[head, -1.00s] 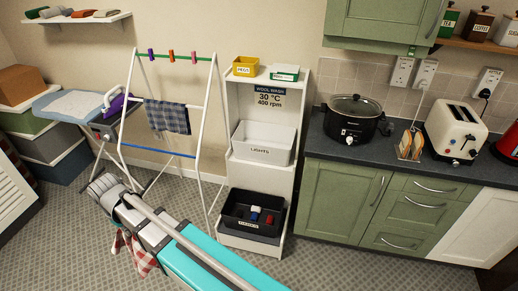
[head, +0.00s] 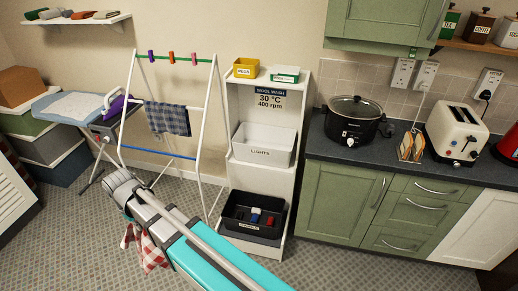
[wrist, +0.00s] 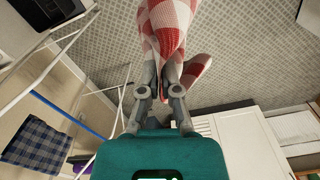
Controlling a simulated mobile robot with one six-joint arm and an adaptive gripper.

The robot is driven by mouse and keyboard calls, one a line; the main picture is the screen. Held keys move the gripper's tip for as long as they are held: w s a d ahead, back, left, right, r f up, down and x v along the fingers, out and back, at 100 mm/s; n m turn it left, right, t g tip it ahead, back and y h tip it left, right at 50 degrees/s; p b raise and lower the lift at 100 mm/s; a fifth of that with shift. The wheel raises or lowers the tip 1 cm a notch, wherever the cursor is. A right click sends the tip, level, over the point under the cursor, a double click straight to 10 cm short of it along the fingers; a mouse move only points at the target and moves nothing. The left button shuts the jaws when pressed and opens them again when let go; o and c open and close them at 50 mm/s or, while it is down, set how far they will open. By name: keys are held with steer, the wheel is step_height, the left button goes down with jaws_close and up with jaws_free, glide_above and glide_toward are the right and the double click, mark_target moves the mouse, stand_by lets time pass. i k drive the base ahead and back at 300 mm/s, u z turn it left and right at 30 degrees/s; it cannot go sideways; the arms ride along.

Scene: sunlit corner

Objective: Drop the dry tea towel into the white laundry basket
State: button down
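A red-and-white checked tea towel (head: 147,248) hangs from my gripper above the floor, left of the shelf unit. In the wrist view, my gripper (wrist: 172,75) is shut on this towel (wrist: 168,25). In the head view my own arm mostly hides the gripper. The white laundry basket (head: 262,156), labelled LIGHTS, sits on the middle shelf, apart from the towel. A dark blue checked towel (head: 168,119) hangs on the drying rack; it also shows in the wrist view (wrist: 42,146).
The white drying rack (head: 213,100) stands left of the white shelf unit (head: 292,190). A black basket (head: 248,232) with small coloured items is on the bottom shelf. Yellow and green-labelled boxes are on top. Green cabinets (head: 340,205) are at right. Floor is clear around the towel.

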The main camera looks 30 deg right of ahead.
mark_target(270, 146)
steer(key=z, duration=1.05)
steer(key=i, duration=1.65)
steer(key=u, duration=0.1)
